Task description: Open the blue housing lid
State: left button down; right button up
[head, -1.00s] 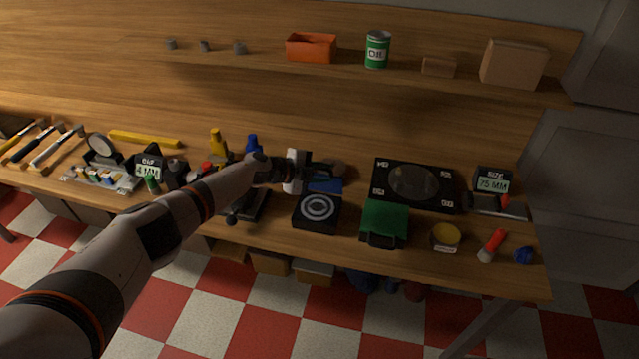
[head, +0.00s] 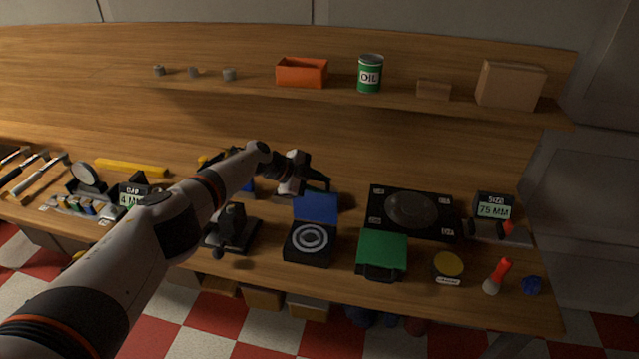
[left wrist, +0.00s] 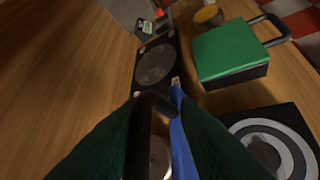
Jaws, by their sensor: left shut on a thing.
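The blue housing lid (head: 316,208) stands raised at the back edge of the black housing (head: 308,248), whose white ring pattern inside is uncovered. My left gripper (head: 318,184) is at the lid's top edge in the head view. In the left wrist view the lid shows edge-on as a blue strip (left wrist: 181,135) between my dark fingers, and the gripper is shut on it. The ringed housing (left wrist: 268,145) also shows at lower right there. The exact contact is partly hidden by the fingers. My right gripper is not in view.
A green case (head: 382,252) stands right of the housing, with a black plate with a round disc (head: 411,211) behind it. A black stand (head: 232,232) is at left. A yellow-topped tin (head: 448,266) and a red-and-white tool (head: 498,275) are further right.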

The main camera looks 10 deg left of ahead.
pick_arm(q)
jog(key=shift+s+f, duration=0.1)
jog(key=shift+f, duration=0.15)
jog(key=c, duration=1.5)
grip_release()
jog(key=shift+w+d+f, duration=0.1)
jog(key=shift+w+f, duration=0.05)
jog(key=shift+w, duration=0.15)
jog(key=shift+s, duration=0.15)
jog(key=shift+a+r, duration=0.2)
jog(key=shift+r, duration=0.05)
